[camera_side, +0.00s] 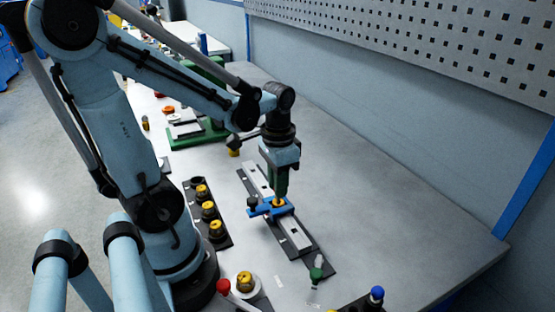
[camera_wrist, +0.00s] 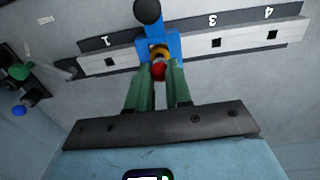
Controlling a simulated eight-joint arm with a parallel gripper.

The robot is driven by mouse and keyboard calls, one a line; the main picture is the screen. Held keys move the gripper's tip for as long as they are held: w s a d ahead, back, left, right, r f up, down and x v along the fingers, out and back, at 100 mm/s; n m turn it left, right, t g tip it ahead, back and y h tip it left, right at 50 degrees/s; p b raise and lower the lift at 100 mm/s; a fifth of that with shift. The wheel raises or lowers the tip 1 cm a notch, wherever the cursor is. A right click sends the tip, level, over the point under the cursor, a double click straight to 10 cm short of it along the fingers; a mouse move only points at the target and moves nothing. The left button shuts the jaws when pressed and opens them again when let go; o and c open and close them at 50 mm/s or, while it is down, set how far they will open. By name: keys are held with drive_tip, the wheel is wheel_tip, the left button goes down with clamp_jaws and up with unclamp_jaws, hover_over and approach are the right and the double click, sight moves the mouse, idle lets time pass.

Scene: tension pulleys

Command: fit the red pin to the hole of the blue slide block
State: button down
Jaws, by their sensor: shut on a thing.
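My gripper (camera_wrist: 158,80) has two green fingers, shut on the red pin (camera_wrist: 159,71), whose round red head shows between the fingertips in the wrist view. The blue slide block (camera_wrist: 174,46) sits on the pale slotted rail, between the marks 1 and 3, with a black knob on one side. A yellow ring-shaped part (camera_wrist: 159,50) shows at the block, just beyond the red head. In the side view my gripper (camera_side: 280,197) points straight down over the blue slide block (camera_side: 283,210). The pin's shaft and the hole are hidden, so I cannot tell how far the pin is in.
The rail (camera_side: 295,235) lies on a dark base along the grey table. A dark rack (camera_side: 223,240) with several yellow pulleys stands left of it. Red-headed (camera_side: 222,286), green-headed (camera_side: 316,273) and blue-headed (camera_side: 377,293) parts stand in front. The table right of the rail is clear.

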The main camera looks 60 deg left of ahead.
drive_tip(key=shift+f, duration=0.3)
drive_tip(key=shift+f, duration=0.25)
drive_tip(key=shift+f, duration=0.2)
idle(0.3)
idle(0.4)
drive_tip(key=c, duration=1)
unclamp_jaws()
drive_tip(key=shift+o, duration=0.2)
drive_tip(key=shift+r, duration=0.1)
wheel_tip(320, 180, up, 12)
